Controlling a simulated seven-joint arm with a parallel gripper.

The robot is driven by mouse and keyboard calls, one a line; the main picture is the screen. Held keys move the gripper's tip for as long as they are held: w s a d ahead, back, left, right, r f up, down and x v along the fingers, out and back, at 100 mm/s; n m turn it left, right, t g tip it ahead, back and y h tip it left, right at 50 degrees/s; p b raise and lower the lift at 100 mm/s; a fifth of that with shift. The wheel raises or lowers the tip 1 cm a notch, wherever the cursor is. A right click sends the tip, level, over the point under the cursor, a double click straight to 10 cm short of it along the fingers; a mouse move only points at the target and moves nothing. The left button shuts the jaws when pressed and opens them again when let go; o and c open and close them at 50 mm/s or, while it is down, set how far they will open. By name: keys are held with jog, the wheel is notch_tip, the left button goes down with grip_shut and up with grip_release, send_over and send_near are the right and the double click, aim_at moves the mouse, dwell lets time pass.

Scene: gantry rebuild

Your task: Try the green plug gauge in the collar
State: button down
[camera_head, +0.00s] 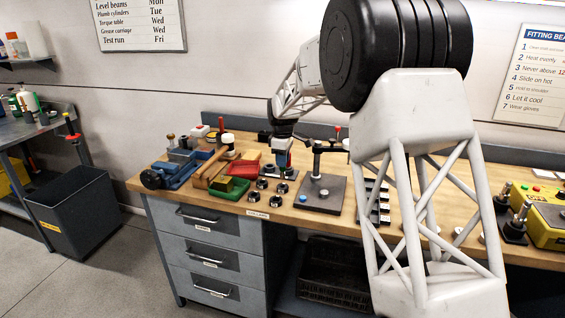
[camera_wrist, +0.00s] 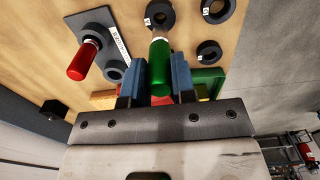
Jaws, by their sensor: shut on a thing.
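The green plug gauge (camera_wrist: 161,75) is in the wrist view, between the two blue fingers of my gripper (camera_wrist: 158,62). My gripper is shut on its green handle, and its pale end points away from the wrist. Dark ring collars lie on the bench: one collar (camera_wrist: 159,13) is just past the gauge's end, with others (camera_wrist: 216,9) and (camera_wrist: 209,51) to the right. The gauge's end looks apart from them; its height is unclear. In the head view my gripper (camera_head: 282,166) is above the collars (camera_head: 262,184), and the gauge is hard to make out.
A red-handled gauge (camera_wrist: 85,60) stands on a dark plate beside another ring (camera_wrist: 115,70). A green tray (camera_head: 228,188) is left of the collars. A grey plate with a post (camera_head: 322,196) is to their right. A blue vise (camera_head: 170,174) is at the bench's left end.

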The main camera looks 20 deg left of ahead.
jog(key=shift+r, duration=1.15)
